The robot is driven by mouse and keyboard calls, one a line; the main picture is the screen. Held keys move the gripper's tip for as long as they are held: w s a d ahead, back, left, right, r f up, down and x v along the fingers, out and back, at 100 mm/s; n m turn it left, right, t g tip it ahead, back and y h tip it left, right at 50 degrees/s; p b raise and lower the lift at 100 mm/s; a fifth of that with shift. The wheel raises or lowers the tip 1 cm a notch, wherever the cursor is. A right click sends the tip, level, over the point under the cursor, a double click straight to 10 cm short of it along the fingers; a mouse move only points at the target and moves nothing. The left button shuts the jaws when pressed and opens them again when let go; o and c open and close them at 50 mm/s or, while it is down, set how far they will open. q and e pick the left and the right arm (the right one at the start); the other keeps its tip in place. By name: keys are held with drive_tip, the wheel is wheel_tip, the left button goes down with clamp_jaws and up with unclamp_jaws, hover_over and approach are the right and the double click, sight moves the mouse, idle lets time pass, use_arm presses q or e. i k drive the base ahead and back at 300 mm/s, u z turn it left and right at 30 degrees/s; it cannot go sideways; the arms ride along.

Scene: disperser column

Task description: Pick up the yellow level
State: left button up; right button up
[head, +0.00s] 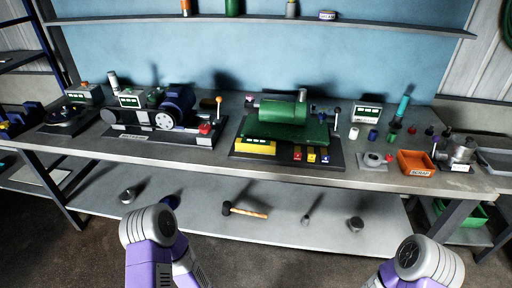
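A yellow block-shaped thing (254,147) with a pale greenish strip on its top lies at the front left of the black base plate of the green machine. It is the largest yellow thing in view; I cannot tell for sure that it is the level. A much smaller yellow piece (311,157) sits to its right, between a red one and a blue one. Both of my arms show only as purple and white links at the bottom edge, well below the bench top. Neither gripper can be seen.
The long grey bench (205,158) also bears a green machine (287,112), a blue motor unit (178,102), an orange bin (415,163) and several small parts. A lower shelf (285,205) holds a hammer (245,210). Bare bench strips lie between the machines.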

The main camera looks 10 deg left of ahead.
sight(267, 147)
drive_tip(key=z, duration=0.05)
drive_tip(key=k, duration=0.5)
drive_tip(key=u, duration=1)
drive_tip(key=i, duration=1.65)
drive_tip(key=z, duration=0.5)
